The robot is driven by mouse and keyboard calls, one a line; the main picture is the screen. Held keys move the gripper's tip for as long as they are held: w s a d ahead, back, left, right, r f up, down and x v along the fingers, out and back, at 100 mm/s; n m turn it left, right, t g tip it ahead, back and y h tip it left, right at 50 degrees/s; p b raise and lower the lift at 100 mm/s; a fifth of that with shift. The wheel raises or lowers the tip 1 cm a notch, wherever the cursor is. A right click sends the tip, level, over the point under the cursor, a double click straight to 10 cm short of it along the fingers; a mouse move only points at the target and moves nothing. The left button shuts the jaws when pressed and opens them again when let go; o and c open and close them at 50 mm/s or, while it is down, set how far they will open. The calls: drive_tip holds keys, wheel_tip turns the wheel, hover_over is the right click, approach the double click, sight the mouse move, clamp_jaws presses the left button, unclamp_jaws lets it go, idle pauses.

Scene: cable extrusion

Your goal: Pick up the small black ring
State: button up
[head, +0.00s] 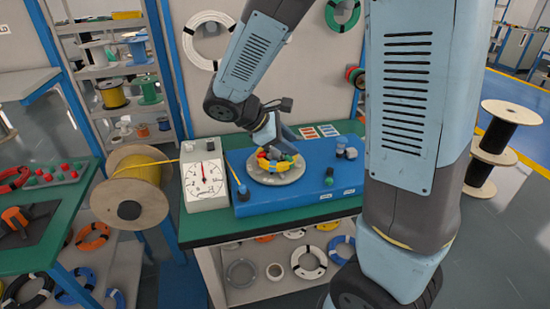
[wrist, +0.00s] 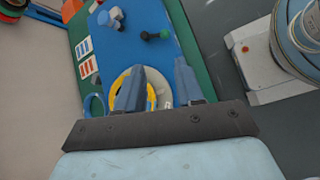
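I cannot make out a small black ring for certain in either view. On the blue platform (head: 235,165) stands a round grey disc (head: 292,176) bearing a cluster of red, yellow, blue and green pieces. My gripper (head: 275,140) is over this disc, partly hidden by its own links in the head view. In the wrist view my gripper (wrist: 160,68) has its two blue fingers apart, with nothing visible between the tips. A yellow ring (wrist: 121,80) on the disc shows behind the fingers, which hide part of it.
A white dial gauge (head: 206,186) and a yellow cable spool (head: 133,186) stand left of the platform. A small green-and-black piece (head: 328,176) is right of the disc. Coils, including a white one (head: 309,262), lie on the shelf below. My arm blocks the right side.

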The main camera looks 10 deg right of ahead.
drive_tip(key=w+a+f+n+t+h, duration=0.3)
drive_tip(key=w+a+f+n+t, duration=0.25)
drive_tip(key=a+f+n, duration=0.4)
approach(287, 159)
drive_tip(key=shift+w+d+f+m+g, duration=0.35)
drive_tip(key=shift+w+d+f+g, duration=0.1)
drive_tip(key=shift+w+d, duration=0.25)
drive_tip(key=shift+x, duration=2.9)
drive_tip(key=shift+r, duration=0.2)
drive_tip(key=shift+c, duration=0.3)
clamp_jaws()
